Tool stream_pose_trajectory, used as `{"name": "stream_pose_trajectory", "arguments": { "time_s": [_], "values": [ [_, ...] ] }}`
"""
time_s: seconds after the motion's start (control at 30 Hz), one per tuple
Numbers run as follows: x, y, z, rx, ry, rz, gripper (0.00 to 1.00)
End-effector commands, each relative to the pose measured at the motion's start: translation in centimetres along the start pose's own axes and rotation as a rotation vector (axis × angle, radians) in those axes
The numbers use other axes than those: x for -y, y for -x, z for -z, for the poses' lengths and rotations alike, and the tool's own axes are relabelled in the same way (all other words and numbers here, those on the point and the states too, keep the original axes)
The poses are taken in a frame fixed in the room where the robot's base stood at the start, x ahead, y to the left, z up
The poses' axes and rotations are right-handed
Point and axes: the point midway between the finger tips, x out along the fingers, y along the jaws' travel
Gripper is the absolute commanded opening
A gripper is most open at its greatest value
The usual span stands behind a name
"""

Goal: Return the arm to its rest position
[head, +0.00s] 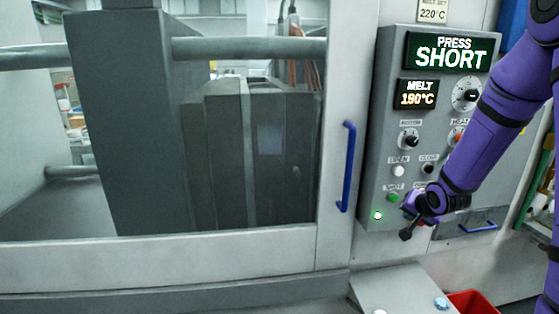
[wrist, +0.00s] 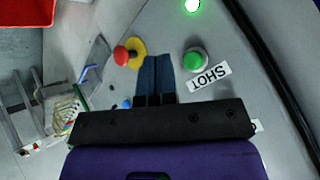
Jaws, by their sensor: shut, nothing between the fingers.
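My purple arm (head: 485,135) reaches in from the right in the head view. My gripper (head: 405,234) is in front of the lower part of the grey control panel (head: 372,150), just below the green SHOT button (head: 393,198). In the wrist view my gripper (wrist: 156,60) has its two dark fingers side by side, shut and empty. They lie between the green SHOT button (wrist: 196,60) and a red button on a yellow ring (wrist: 126,54). I cannot tell whether the fingertips touch the panel.
The panel's displays read PRESS SHORT (head: 451,53) and MELT 190°C (head: 416,94). A green lamp (head: 377,215) is lit. Left is a windowed door with a blue handle (head: 346,167). A red bin (head: 472,302) stands below. A blue drawer handle (head: 478,227) is behind the arm.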

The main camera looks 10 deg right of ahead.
Motion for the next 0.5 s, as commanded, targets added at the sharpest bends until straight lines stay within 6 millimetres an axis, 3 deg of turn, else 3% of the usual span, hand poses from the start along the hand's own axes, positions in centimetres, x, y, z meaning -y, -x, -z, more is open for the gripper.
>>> {"name": "stream_pose_trajectory", "arguments": {
  "time_s": [0.23, 0.5],
  "values": [
    [2.9, 6.3, 1.0, 0.001, 0.128, -0.066, 0.0],
    [5.5, 14.7, 0.2, 0.036, 0.266, -0.133, 0.0]
  ]
}}
